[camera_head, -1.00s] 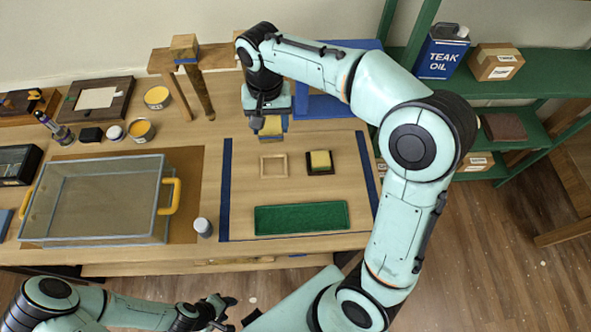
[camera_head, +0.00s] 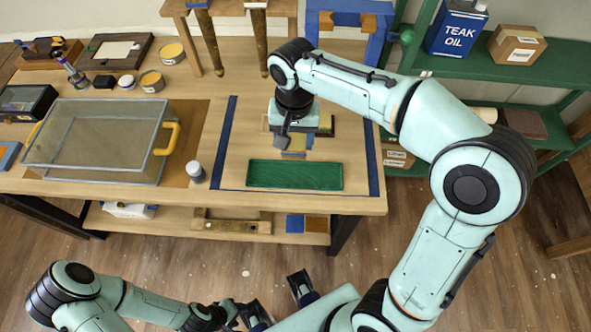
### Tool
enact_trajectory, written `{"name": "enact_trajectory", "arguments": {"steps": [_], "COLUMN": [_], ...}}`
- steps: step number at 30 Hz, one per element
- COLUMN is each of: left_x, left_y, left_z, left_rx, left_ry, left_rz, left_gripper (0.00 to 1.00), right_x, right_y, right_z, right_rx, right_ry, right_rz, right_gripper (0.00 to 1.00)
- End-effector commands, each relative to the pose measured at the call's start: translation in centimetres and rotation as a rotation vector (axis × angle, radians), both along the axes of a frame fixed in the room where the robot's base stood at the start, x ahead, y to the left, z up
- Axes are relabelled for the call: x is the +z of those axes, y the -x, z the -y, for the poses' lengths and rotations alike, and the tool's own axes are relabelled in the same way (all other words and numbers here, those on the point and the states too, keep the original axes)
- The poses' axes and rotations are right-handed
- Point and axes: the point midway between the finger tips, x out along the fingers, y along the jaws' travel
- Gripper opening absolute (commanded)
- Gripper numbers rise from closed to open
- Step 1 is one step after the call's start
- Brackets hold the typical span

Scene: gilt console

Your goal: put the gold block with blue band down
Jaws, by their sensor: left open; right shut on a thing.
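The gold block with blue band (camera_head: 293,145) shows below my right gripper (camera_head: 293,138), which is shut on it. The block is just beyond the green tray (camera_head: 294,176), over the wooden board between two blue strips. I cannot tell whether it touches the board. The gripper body hides most of the wooden frame and the dark-based block behind it. My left gripper (camera_head: 278,298) is open and empty, low at the front, over the floor and away from the table.
A clear bin (camera_head: 95,145) with yellow handles stands at left, with a small jar (camera_head: 195,172) beside it. A wooden stand (camera_head: 228,8) and a blue frame (camera_head: 350,45) are at the back. Green shelves (camera_head: 490,70) stand at right. The board's left side is clear.

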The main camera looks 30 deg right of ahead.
Motion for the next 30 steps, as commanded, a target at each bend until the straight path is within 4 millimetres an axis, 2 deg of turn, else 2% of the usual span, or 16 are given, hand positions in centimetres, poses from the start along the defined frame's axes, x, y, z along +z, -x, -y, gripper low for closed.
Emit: {"name": "enact_trajectory", "arguments": {"steps": [1, 3, 9, 14, 22, 30], "left_x": [-0.5, -0.8, -1.3, -1.5, -2.0, -2.0], "left_y": [0.2, 0.3, 0.5, 0.6, 0.7, 0.7], "left_z": [0.0, 0.0, 0.0, 0.0, 0.0, 0.0], "left_rx": [0.000, 0.000, 0.000, 0.000, 0.000, 0.000], "left_ry": [0.000, 0.000, 0.000, 0.000, 0.000, 0.000], "left_rz": [-0.002, -0.003, -0.007, -0.007, -0.009, -0.009], "left_gripper": [0.49, 0.49, 0.49, 0.49, 0.49, 0.49], "right_x": [-1.8, -3.6, -7.6, -8.8, -12.5, -12.9], "right_y": [0.1, 0.1, 0.1, 0.0, 0.1, 0.0], "right_z": [0.0, 0.0, 0.0, 0.0, 0.0, 0.0], "right_rx": [0.000, 0.000, 0.000, 0.000, 0.001, 0.000], "right_ry": [0.001, 0.001, 0.001, 0.001, 0.001, 0.000], "right_rz": [-0.006, -0.006, -0.003, -0.001, -0.003, 0.001], "right_gripper": [0.28, 0.28, 0.28, 0.28, 0.28, 0.28]}}
